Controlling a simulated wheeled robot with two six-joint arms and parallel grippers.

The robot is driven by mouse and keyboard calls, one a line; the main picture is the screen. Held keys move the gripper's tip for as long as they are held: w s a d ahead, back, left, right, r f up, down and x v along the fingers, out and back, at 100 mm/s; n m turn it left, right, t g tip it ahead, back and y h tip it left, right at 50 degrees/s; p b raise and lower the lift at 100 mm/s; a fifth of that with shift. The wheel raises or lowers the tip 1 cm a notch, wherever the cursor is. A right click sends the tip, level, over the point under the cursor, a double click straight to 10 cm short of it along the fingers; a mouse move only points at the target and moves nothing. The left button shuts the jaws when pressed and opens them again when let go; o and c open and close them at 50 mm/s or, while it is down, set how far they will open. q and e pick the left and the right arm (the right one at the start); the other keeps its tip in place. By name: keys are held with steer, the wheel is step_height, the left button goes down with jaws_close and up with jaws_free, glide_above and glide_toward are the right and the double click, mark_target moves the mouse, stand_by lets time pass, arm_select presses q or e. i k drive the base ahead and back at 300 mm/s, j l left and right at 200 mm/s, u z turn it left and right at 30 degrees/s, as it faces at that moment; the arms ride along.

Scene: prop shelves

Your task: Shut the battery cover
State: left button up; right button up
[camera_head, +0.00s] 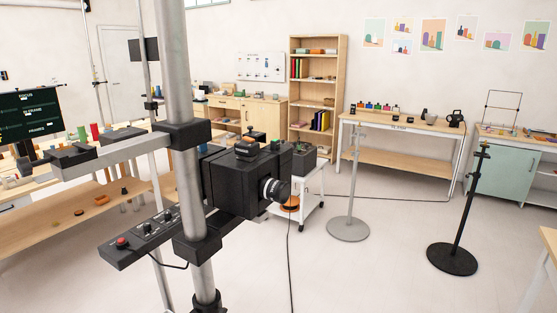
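A black camera (238,185) is mounted on a thick grey column (176,75) close in front of me. Its lens (276,190) points right. A black control box (142,239) with a red button sits low on the column. A grey crossbar (108,158) reaches left from the column and carries a black box (70,155). I cannot make out a battery cover on any of these, nor whether one is open or shut. Neither of my grippers is in view.
A small white cart (311,195) stands behind the camera. Two stands with round bases, one grey (348,229) and one black (453,258), are to the right. A long wooden table (75,218) is at left, and a workbench (405,124) is against the back wall. Floor between is open.

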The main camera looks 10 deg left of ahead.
mark_target(254, 136)
steer(key=i+j, duration=0.1)
steer(key=j, duration=0.3)
steer(key=i+j, duration=0.15)
steer(key=j, duration=0.3)
steer(key=i+j, duration=0.1)
steer(key=j, duration=0.3)
steer(key=i+j, duration=0.15)
steer(key=j, duration=0.3)
steer(key=i+j, duration=0.1)
steer(key=j, duration=0.3)
steer(key=i+j, duration=0.15)
steer(key=j, duration=0.3)
steer(key=i+j, duration=0.1)
steer(key=j, duration=0.3)
steer(key=i+j+z, duration=0.15)
steer(key=j+z, duration=0.3)
steer(key=j, duration=0.3)
steer(key=j+z, duration=0.4)
steer(key=j, duration=0.4)
